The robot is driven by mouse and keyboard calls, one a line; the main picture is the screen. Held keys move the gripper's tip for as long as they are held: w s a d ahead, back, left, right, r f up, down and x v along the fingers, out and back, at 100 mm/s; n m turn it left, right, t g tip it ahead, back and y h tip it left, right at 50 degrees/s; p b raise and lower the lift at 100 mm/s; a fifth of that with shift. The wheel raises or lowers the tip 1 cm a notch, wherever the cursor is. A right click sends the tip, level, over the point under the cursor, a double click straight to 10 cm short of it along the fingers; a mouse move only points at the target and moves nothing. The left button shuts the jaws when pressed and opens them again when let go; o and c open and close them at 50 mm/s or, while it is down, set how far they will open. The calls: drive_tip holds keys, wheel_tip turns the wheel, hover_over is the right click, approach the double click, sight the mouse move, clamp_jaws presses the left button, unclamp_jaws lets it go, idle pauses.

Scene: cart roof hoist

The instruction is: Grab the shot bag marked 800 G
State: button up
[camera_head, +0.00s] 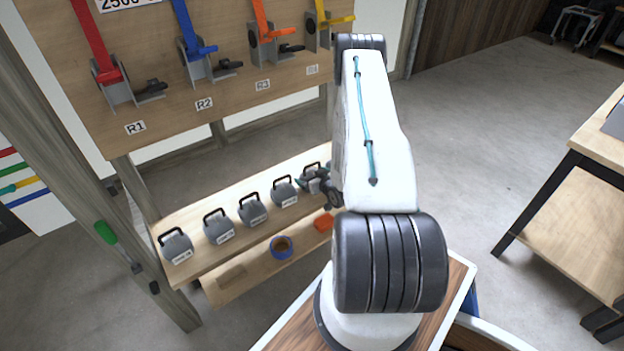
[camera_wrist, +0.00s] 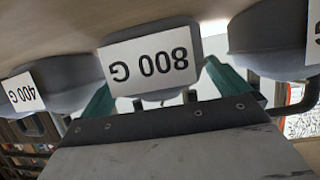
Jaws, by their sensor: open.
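The shot bag marked 800 G (camera_wrist: 150,62) is a grey bag with a white label, upside down in the middle of the wrist view. My gripper (camera_wrist: 161,92) is open, with one green finger to each side of this bag in the picture. I cannot tell whether the fingers touch it. The bag's handle is mostly hidden behind my gripper body. In the head view my gripper (camera_head: 318,184) is at the right end of the visible row of bags, beside the rightmost visible bag (camera_head: 311,172); labels there are too small to read.
A bag marked 400 G (camera_wrist: 30,92) is at left in the wrist view, and another grey bag (camera_wrist: 265,35) is close at right. Several bags stand along the wooden shelf (camera_head: 195,262). A tape roll (camera_head: 281,247) and orange block (camera_head: 323,223) lie below.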

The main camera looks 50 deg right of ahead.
drive_tip(key=shift+w+d, duration=0.1)
drive_tip(key=shift+w, duration=0.15)
drive_tip(key=c, duration=1.5)
drive_tip(key=shift+r, duration=0.1)
